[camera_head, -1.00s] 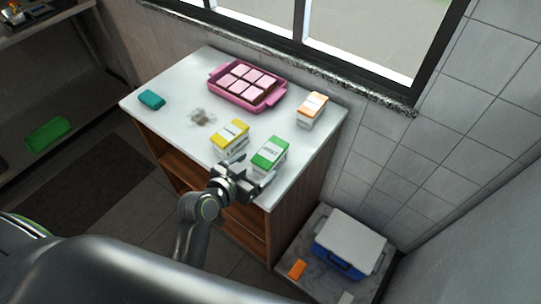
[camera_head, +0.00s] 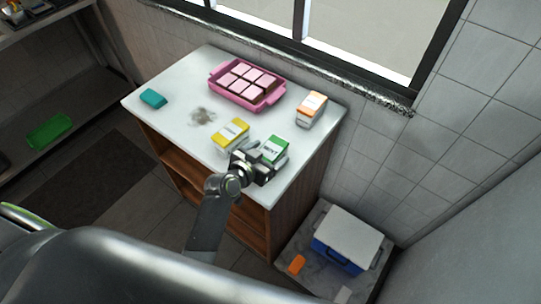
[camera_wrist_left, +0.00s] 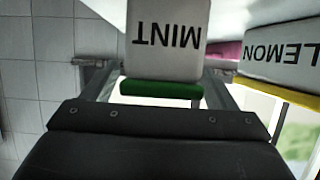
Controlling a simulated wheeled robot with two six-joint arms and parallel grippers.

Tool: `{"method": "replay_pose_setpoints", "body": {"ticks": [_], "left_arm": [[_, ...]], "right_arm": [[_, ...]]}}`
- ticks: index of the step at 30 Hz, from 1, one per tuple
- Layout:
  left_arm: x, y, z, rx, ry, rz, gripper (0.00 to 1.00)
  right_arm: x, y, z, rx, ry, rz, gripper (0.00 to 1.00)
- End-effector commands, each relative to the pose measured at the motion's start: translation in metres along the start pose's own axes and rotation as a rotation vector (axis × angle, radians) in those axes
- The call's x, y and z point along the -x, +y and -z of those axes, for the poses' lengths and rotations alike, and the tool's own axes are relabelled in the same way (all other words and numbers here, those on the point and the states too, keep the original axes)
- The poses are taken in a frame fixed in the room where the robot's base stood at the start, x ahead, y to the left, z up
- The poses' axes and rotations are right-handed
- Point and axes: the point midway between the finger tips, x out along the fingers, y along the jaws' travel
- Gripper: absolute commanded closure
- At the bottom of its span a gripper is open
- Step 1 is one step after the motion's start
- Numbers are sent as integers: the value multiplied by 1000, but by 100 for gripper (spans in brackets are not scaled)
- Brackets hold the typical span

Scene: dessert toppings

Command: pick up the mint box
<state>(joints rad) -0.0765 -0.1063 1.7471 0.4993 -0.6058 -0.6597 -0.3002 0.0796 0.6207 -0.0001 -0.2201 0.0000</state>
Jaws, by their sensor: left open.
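The mint box (camera_head: 274,149), green on top with a white label, stands on the white counter near its front right edge. My left gripper (camera_head: 262,163) is at the near side of the box and hides its lower part. In the left wrist view the white MINT face (camera_wrist_left: 167,38) shows upside down, with its green end (camera_wrist_left: 160,89) between the two fingers of my left gripper (camera_wrist_left: 155,82). The fingers are spread, with a gap visible on each side of the box. My right gripper is not in view.
The yellow lemon box (camera_head: 231,132) stands close on the left of the mint box; it also shows in the left wrist view (camera_wrist_left: 283,55). An orange-topped box (camera_head: 311,108) and a pink tray (camera_head: 217,83) with pink squares are farther back. A teal item (camera_head: 153,97) lies at left.

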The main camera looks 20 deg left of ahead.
Motion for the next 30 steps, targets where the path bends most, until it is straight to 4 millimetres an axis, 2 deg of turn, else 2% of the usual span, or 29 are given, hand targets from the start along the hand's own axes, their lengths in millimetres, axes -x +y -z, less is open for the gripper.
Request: {"method": "replay_pose_setpoints", "body": {"ticks": [5, 18, 26, 30], "left_arm": [[0, 0, 0, 0, 0, 0, 20], [0, 0, 0, 1, 0, 0, 77], [1, 0, 3, 0, 4, 0, 77], [6, 0, 17, -2, 7, 0, 77]], "right_arm": [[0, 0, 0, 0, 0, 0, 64], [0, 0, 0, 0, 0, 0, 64], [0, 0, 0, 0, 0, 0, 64], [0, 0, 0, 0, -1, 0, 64]]}}
